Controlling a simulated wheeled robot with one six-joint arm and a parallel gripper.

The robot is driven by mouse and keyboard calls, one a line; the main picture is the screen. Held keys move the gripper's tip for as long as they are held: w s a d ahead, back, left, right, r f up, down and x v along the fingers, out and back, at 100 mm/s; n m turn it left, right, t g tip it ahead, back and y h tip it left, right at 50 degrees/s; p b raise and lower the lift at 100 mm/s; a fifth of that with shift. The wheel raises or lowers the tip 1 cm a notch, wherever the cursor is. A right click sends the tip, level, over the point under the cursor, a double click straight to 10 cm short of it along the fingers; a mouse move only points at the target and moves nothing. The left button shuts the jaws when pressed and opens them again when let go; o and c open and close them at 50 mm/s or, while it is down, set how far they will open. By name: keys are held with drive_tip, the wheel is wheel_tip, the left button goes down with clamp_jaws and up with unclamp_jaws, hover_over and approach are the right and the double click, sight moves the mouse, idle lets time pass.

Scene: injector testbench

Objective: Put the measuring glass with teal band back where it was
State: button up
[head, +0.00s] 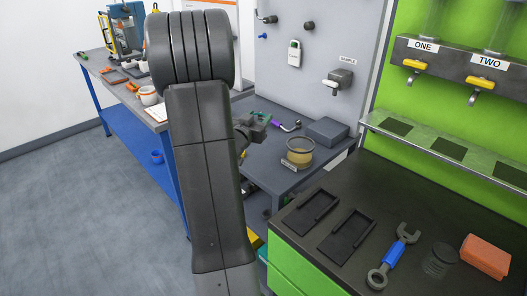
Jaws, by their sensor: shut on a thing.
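No measuring glass with a teal band can be made out in the head view. My own dark arm stands upright left of centre and hides part of the grey bench and the floor behind it.
The black counter (405,222) holds two dark trays (311,208) (346,236), a blue-handled wrench (394,257) and an orange block (486,257). Taps labelled ONE (415,64) and TWO (481,83) hang above a shelf with dark pads (448,147). The grey floor at left is clear.

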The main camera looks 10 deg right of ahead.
drive_tip(key=shift+s+f, duration=0.1)
drive_tip(key=shift+f, duration=4.7)
drive_tip(key=shift+f, duration=0.1)
drive_tip(key=shift+f+b, duration=0.1)
drive_tip(key=shift+b, duration=0.25)
drive_tip(key=o, duration=1.1)
drive_tip(key=shift+r+p, duration=0.25)
drive_tip(key=shift+p, duration=0.05)
drive_tip(key=shift+s+a+f, duration=0.1)
drive_tip(key=shift+s+a, duration=0.15)
drive_tip(key=shift+a, duration=0.05)
drive_tip(key=b+v, duration=0.2)
drive_tip(key=v, duration=0.9)
drive_tip(key=shift+s, duration=0.15)
